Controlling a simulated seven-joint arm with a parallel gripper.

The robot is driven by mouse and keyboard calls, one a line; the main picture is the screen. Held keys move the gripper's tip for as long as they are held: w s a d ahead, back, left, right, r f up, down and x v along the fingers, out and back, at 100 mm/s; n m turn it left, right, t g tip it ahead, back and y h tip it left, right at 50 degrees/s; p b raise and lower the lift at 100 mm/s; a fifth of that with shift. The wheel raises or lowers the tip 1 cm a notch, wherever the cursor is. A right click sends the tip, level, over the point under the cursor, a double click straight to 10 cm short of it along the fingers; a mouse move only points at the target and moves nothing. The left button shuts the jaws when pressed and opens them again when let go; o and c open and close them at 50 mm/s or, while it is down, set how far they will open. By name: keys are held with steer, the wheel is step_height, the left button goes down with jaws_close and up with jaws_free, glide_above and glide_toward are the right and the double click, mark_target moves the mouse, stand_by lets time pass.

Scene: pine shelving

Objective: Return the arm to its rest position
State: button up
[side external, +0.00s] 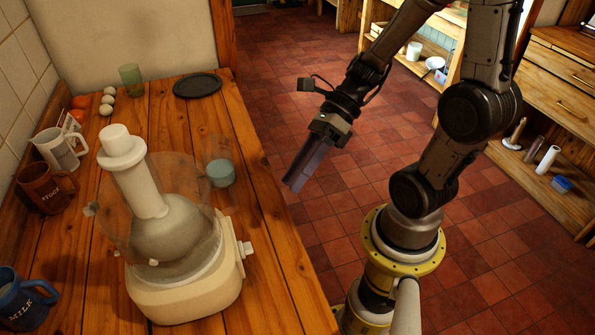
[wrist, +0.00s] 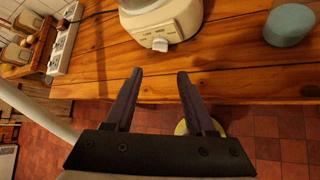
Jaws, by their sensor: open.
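My gripper (side external: 297,184) hangs over the red tiled floor, just to the right of the wooden counter's edge in the side external view. It points down and is clear of everything on the counter. In the wrist view my gripper (wrist: 160,75) shows two dark fingers spread apart with nothing between them. The wooden counter (wrist: 220,75) lies beyond the fingertips in that view.
A cream food processor (side external: 190,285) stands on the counter (side external: 280,270), with a teal round object (side external: 221,174) beside it. A black plate (side external: 197,85), green cup (side external: 131,79) and several mugs (side external: 62,148) are there too. Open floor (side external: 290,70) lies beyond my gripper.

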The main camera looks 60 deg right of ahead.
stand_by(0.3)
steer(key=s+a+r+n+g+h, duration=0.15)
steer(key=s+r+n+h, duration=0.35)
steer(key=n, duration=0.8)
steer(key=d+r+n+t+h, duration=0.2)
steer(key=d+n, duration=0.5)
steer(key=n, duration=0.9)
steer(key=shift+w+d+r+t+h, duration=0.35)
steer(key=shift+t+h, duration=0.5)
steer(key=shift+h, duration=0.55)
steer(key=shift+s+f, duration=0.1)
steer(key=shift+s, duration=0.05)
